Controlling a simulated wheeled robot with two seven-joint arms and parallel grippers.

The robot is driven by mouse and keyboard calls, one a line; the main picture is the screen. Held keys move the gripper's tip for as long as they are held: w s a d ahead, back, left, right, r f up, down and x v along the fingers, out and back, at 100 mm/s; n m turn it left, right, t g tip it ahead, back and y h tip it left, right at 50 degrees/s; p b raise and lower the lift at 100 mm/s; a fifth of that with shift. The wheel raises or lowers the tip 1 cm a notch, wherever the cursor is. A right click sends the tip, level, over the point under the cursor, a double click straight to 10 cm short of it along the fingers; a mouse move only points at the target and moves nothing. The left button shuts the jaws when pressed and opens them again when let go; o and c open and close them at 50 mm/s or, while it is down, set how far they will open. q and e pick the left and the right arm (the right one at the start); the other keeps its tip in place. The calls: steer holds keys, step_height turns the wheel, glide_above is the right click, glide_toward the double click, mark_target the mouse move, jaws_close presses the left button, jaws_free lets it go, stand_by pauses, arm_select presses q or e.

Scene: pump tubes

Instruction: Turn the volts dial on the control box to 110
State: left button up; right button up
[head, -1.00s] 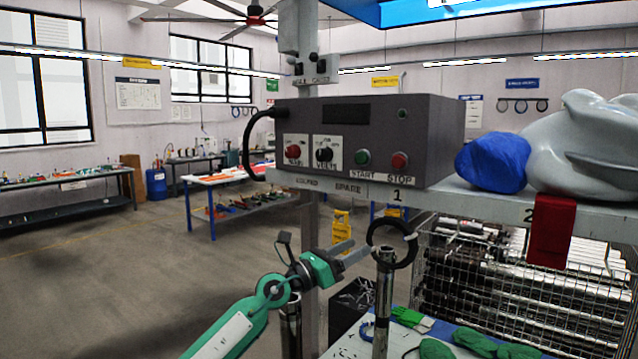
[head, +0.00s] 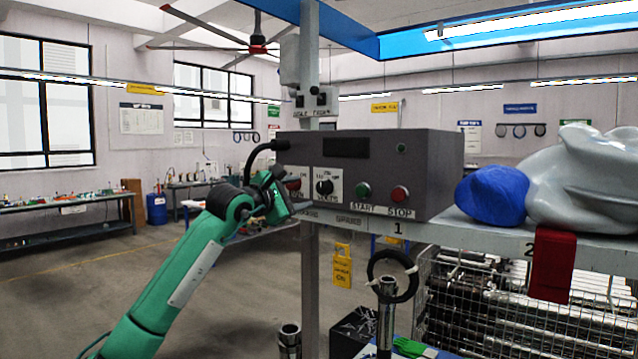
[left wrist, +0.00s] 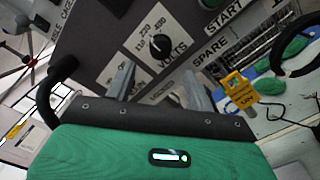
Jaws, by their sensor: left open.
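The control box (head: 440,165) is a dark grey box on a shelf. Its volts dial (head: 324,187) is a black knob on a white plate; in the left wrist view the dial (left wrist: 160,46) shows with 110, 220 and another number around it. I cannot tell for sure which number it points to. My right gripper is out of view.
A green start button (head: 363,190) and red stop button (head: 399,194) sit right of the dial. A black cable (head: 252,155) loops from the box's left side. A grey post (head: 310,270) stands below. A black ring (head: 392,275) hangs on a metal tube.

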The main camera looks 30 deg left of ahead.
mark_target(321, 188)
arm_select(q)
steer(key=w+p, duration=0.1)
steer(key=w, duration=0.1)
steer(key=w+p, duration=0.1)
steer(key=w, duration=0.2)
steer(key=w+p, duration=0.1)
steer(key=w, duration=0.1)
steer(key=shift+w+d+r, duration=0.1)
steer(key=shift+w+d, duration=0.2)
steer(key=shift+d, duration=0.05)
steer(key=shift+w, duration=0.5)
steer(key=c, duration=1)
